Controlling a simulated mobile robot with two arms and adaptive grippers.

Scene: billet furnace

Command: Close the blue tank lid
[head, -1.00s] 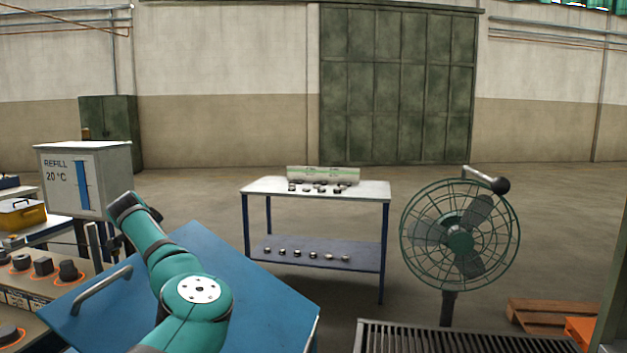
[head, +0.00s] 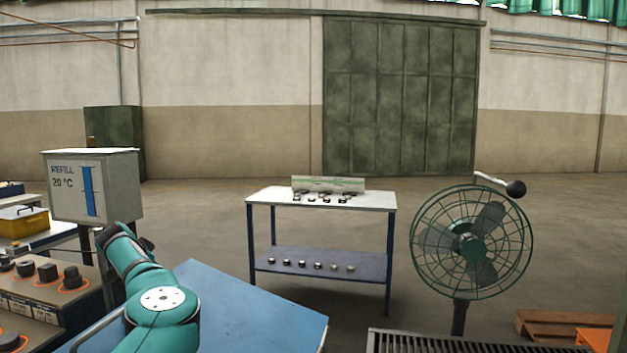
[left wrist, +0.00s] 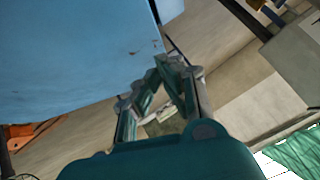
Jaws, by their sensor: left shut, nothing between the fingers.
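The blue tank lid (head: 255,308) is a flat blue panel at the lower left of the head view, sloping, with a grey bar handle (head: 92,331) at its left edge. My teal left arm crosses in front of part of it. In the left wrist view, the blue panel (left wrist: 70,50) fills the upper left. My left gripper (left wrist: 168,66) is shut and empty, its fingertips close to the panel's lower right corner; I cannot tell whether they touch it. The head view does not show its fingertips clearly. My right gripper is not in view.
A control desk with black knobs (head: 47,272) and a REFILL gauge box (head: 92,187) stand at left. A white-topped table (head: 320,199) stands ahead, a green fan (head: 472,242) to its right, and a dark grate (head: 470,342) at the bottom right. Open floor lies beyond.

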